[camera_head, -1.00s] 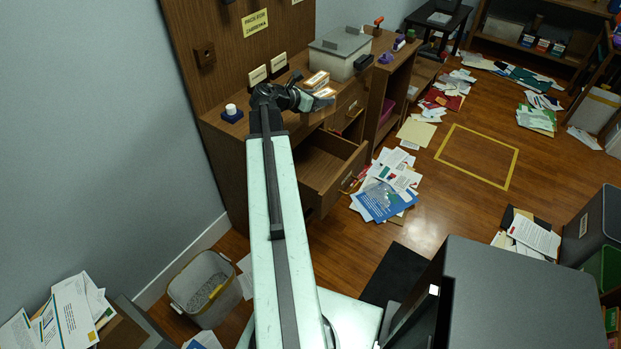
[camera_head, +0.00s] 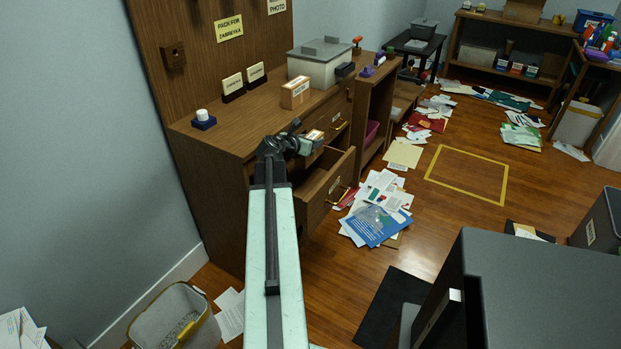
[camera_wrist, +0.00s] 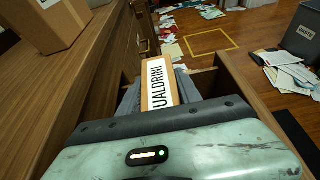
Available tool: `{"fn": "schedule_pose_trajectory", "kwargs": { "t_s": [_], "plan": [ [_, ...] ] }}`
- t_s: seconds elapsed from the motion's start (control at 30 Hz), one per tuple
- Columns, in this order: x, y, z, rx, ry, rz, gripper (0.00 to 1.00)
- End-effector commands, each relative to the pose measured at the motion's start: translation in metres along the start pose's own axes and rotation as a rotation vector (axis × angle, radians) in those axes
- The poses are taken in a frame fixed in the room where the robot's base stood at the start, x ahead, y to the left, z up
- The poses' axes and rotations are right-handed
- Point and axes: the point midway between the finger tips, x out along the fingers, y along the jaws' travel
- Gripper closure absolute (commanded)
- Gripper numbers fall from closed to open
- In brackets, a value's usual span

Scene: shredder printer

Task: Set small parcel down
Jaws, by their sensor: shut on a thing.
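My gripper (camera_head: 300,145) is shut on a small cardboard parcel (camera_head: 314,136) with a white label. In the wrist view the held parcel (camera_wrist: 158,72) reads "UALDRINI", and the dark jaws partly hide it. The gripper holds it beside the desk front, above the open drawer (camera_head: 324,190). The drawer's wooden wall (camera_wrist: 250,98) shows to the right of the jaws in the wrist view. I cannot tell how high the parcel is above the drawer floor. A second cardboard parcel (camera_head: 295,93) stands on the desk top; part of it shows at upper left in the wrist view (camera_wrist: 48,22).
The wooden desk (camera_head: 240,125) carries a grey lidded box (camera_head: 318,66), sign holders and a white-topped blue item (camera_head: 203,120). Papers (camera_head: 378,212) litter the floor. A yellow floor outline (camera_head: 467,174) encloses clear floor. A dark grey cabinet (camera_head: 535,290) stands at front right.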

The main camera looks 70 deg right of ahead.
Motion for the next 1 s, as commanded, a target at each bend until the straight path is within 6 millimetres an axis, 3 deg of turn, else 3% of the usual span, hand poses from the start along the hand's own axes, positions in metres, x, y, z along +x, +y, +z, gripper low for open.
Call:
{"fn": "schedule_pose_trajectory", "kwargs": {
  "t_s": [0.03,0.1,0.37,0.6,1.0],
  "plan": [
    [0.011,0.000,-0.027,0.000,0.000,0.000,1.00],
    [0.017,0.000,-0.040,0.000,0.000,0.000,1.00],
    [0.019,-0.001,-0.045,0.000,0.000,-0.001,1.00],
    [0.036,-0.001,-0.085,0.001,0.000,-0.002,1.00],
    [0.037,-0.002,-0.087,0.001,0.000,-0.002,1.00]
  ]
}}
